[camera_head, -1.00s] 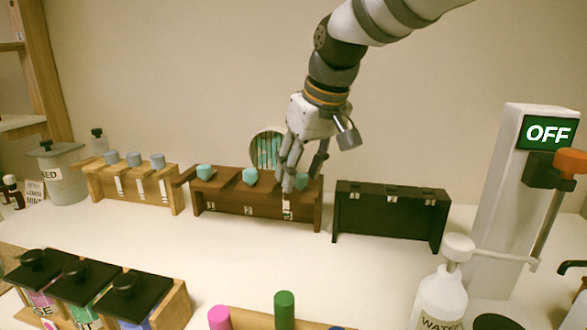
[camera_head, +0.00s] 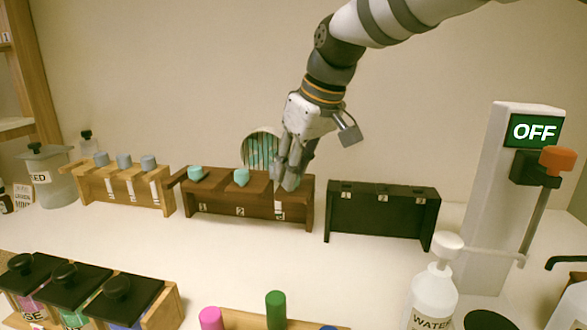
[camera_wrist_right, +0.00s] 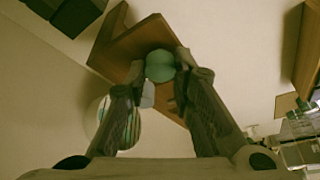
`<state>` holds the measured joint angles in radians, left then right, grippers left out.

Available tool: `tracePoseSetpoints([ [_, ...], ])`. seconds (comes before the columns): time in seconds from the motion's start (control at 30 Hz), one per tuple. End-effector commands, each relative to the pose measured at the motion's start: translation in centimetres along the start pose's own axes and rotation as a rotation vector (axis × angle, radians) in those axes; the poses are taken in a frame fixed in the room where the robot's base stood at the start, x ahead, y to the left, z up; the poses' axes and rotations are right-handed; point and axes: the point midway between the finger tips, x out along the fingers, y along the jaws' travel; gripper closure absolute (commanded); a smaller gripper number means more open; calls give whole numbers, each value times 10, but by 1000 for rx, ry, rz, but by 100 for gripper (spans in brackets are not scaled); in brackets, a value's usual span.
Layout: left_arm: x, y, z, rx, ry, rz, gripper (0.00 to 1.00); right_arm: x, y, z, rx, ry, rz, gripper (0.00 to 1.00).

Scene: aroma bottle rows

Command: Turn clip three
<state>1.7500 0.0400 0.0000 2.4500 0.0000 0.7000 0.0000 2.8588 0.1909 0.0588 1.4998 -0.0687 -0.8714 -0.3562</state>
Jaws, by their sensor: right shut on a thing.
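The brown wooden rack (camera_head: 240,204) stands at the middle back with numbered positions. Two teal clip tops show on it, the first (camera_head: 196,174) and the second (camera_head: 241,177). My right gripper (camera_head: 288,182) reaches down from above at the third position. Its fingers hide the third clip in the head view. In the right wrist view the teal third clip (camera_wrist_right: 160,66) sits between the fingertips of my right gripper (camera_wrist_right: 159,76), which is shut on it. A white label (camera_head: 279,209) hangs below at the third position. My left gripper is not in view.
A light wood rack (camera_head: 95,190) with grey tops stands left, and a black numbered rack (camera_head: 380,209) right. A white post with an OFF display (camera_head: 536,131) and a water bottle (camera_head: 434,298) stand at right. The middle tabletop is clear.

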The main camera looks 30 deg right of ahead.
Motion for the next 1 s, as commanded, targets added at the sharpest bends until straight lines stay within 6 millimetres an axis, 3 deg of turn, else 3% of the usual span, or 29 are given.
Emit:
tracePoseSetpoints([
  [0.57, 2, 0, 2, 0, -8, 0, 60, 2, 4, -1, -497, 1, -210, 100],
  [1.0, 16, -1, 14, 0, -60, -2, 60, 6, 5, -2, -879, -3, -371, 100],
])
